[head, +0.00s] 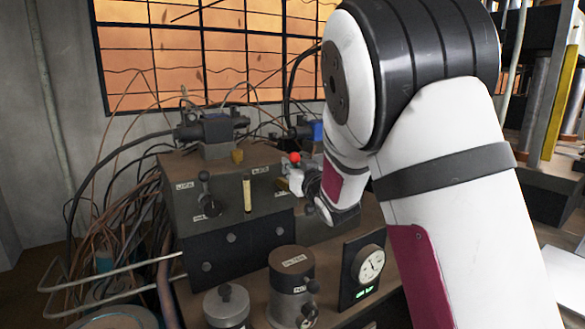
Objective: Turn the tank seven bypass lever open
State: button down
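A dark grey-brown metal tank unit (215,222) stands on the bench left of my arm. Its front carries a black lever (207,190) with a round knob, pointing up, beside a small label too small to read surely. A red ball knob (295,157) shows further right, just above my gripper. I cannot tell which of these is the tank seven bypass lever. My gripper (293,183) is at the right end of the unit, just below the red knob. Its fingers are small and partly hidden, so I cannot tell if they are open or touch anything.
A lidded cylinder (291,285) with knobs, a smaller lidded pot (227,308) and a round dial gauge (368,264) stand in front. Loose cables (110,205) and a pale bent rail (120,290) lie left. A barred window (200,55) is behind.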

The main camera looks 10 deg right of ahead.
jog(key=shift+d+r, duration=0.15)
jog(key=shift+d, duration=0.05)
jog(key=shift+w+d+m, duration=0.2)
jog(key=shift+d+m, duration=0.25)
jog(key=shift+m, duration=0.45)
jog(key=w+d+f+m+g+y+p, duration=0.1)
jog(key=d+f+m+p, duration=0.4)
jog(key=m+p, duration=0.5)
jog(key=f+m+g+y, duration=0.1)
jog(key=m, duration=0.3)
jog(key=shift+w+d+f+g+y, duration=0.25)
jog(key=shift+w+g+y, duration=0.05)
jog(key=shift+w+g, duration=0.1)
jog(key=shift+s+f, duration=0.15)
jog(key=shift+f, duration=0.15)
jog(key=c, duration=1.3)
grip_release()
jog(key=shift+f, duration=0.15)
jog(key=shift+a, duration=0.1)
